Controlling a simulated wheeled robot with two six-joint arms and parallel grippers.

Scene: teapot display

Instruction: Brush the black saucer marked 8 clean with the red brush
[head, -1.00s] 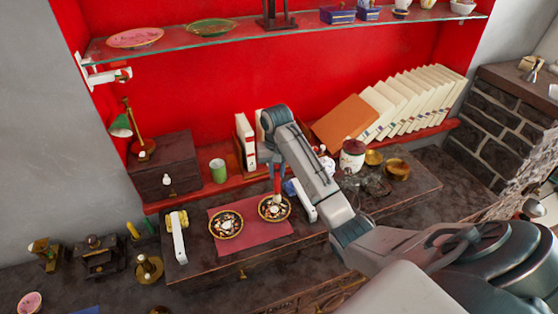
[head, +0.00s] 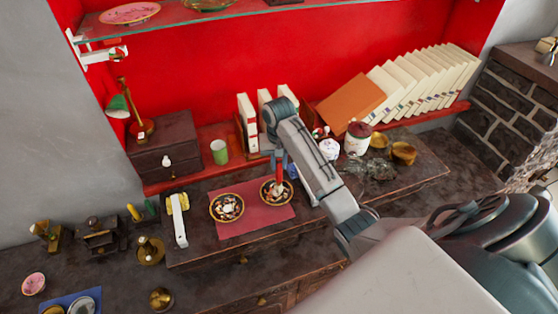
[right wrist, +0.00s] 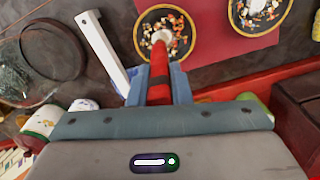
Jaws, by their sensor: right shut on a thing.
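My right gripper (head: 279,160) is shut on the red brush (right wrist: 159,72), which points down with its pale bristles at a black saucer with a gold rim (head: 265,199). In the right wrist view, the bristle tip is over or on this saucer (right wrist: 143,42), near its middle; contact is hard to tell. Colourful crumbs lie on it. A second, similar black saucer (head: 213,214) with crumbs is to its left in the head view, and it also shows in the right wrist view (right wrist: 233,15). I cannot read a number on either saucer. My left gripper is not in view.
Both saucers stand on a red mat (head: 255,225). A white bar-like object (head: 179,225) lies left of the mat. A green cup (head: 219,152), books (head: 247,122), a lidded jar (head: 357,138) and brass bowls (head: 403,153) stand behind and to the right.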

